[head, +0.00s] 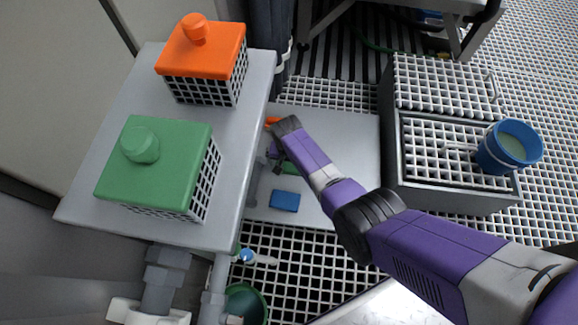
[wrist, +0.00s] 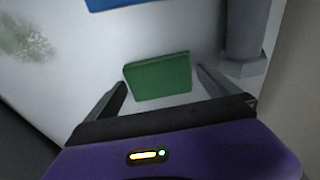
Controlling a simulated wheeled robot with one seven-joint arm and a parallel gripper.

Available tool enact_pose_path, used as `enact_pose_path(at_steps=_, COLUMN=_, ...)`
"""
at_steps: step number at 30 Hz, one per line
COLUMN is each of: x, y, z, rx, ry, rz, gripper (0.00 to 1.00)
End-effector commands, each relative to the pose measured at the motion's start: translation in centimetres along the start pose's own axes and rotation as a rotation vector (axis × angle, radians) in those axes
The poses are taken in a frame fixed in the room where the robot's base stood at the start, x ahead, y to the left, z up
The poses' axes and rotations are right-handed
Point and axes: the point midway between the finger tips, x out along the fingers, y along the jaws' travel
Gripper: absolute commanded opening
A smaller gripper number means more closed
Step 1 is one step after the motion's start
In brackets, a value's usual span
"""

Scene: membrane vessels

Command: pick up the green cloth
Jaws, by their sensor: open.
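The green cloth (wrist: 158,78) is a small flat folded rectangle on the pale surface (head: 350,135). In the wrist view it lies ahead of my gripper (wrist: 161,80), between the two spread fingers. My gripper is open, with nothing held. Whether the fingers are level with the cloth or above it cannot be told. In the head view my purple arm reaches down to this surface, and only a small piece of the green cloth (head: 289,168) shows beside it.
A blue folded cloth (head: 285,201) lies nearby, and an orange item (head: 272,121) lies at the far end. A grey table (head: 120,92) with green-lidded (head: 150,165) and orange-lidded (head: 205,50) crates overhangs at left. A grey post (wrist: 243,30) stands close by. A blue bucket (head: 508,148) sits right.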

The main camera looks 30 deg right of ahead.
Motion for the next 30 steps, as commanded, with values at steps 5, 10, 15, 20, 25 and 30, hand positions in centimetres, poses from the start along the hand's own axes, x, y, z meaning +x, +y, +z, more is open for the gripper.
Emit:
enact_pose_path(at_steps=5, x=-0.1, y=0.0, z=0.0, rx=0.000, ry=0.000, rz=0.000, gripper=0.76)
enact_pose_path(at_steps=10, x=-0.1, y=0.0, z=0.0, rx=0.000, ry=0.000, rz=0.000, gripper=0.51)
enact_pose_path(at_steps=15, x=-0.1, y=0.0, z=0.0, rx=0.000, ry=0.000, rz=0.000, gripper=0.51)
enact_pose_path(at_steps=20, x=-0.7, y=0.0, z=-0.1, rx=0.000, ry=0.001, rz=-0.001, gripper=0.51)
enact_pose_path(at_steps=25, x=-2.4, y=0.0, z=-0.3, rx=0.000, ry=0.002, rz=-0.001, gripper=0.51)
enact_pose_path(at_steps=30, x=-5.6, y=0.0, z=-0.7, rx=0.000, ry=0.002, rz=-0.001, gripper=0.51)
